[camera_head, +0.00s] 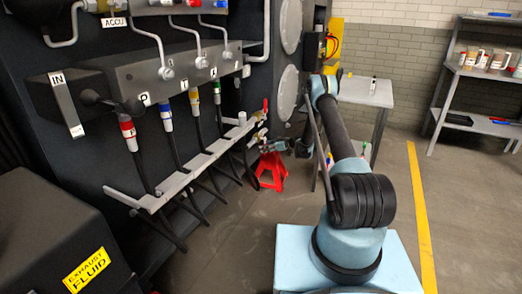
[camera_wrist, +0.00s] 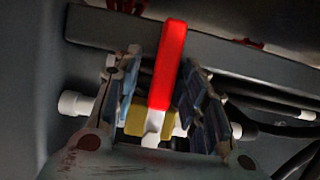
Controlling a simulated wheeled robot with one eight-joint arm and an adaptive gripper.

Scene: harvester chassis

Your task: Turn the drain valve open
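The drain valve in the wrist view has a long red lever (camera_wrist: 168,65), a yellow body (camera_wrist: 135,122) and white pipe ends. The lever stands nearly upright in the picture, leaning slightly right. My gripper (camera_wrist: 162,78) is open, with one finger on each side of the lever. A gap shows between the left finger and the lever; the right finger is closer, and I cannot tell whether it touches. In the head view, my gripper (camera_head: 270,147) is low beside the hose rack, close to small valve fittings (camera_head: 258,137). A red lever (camera_head: 265,105) shows just above these, partly hard to make out.
A grey rail (camera_head: 150,202) with several hoses runs along the dark chassis at left. A red stand (camera_head: 271,172) is on the floor below my gripper. A small table (camera_head: 375,95) and a shelf (camera_head: 482,72) stand at right. Dark hoses (camera_wrist: 285,130) lie right of the valve.

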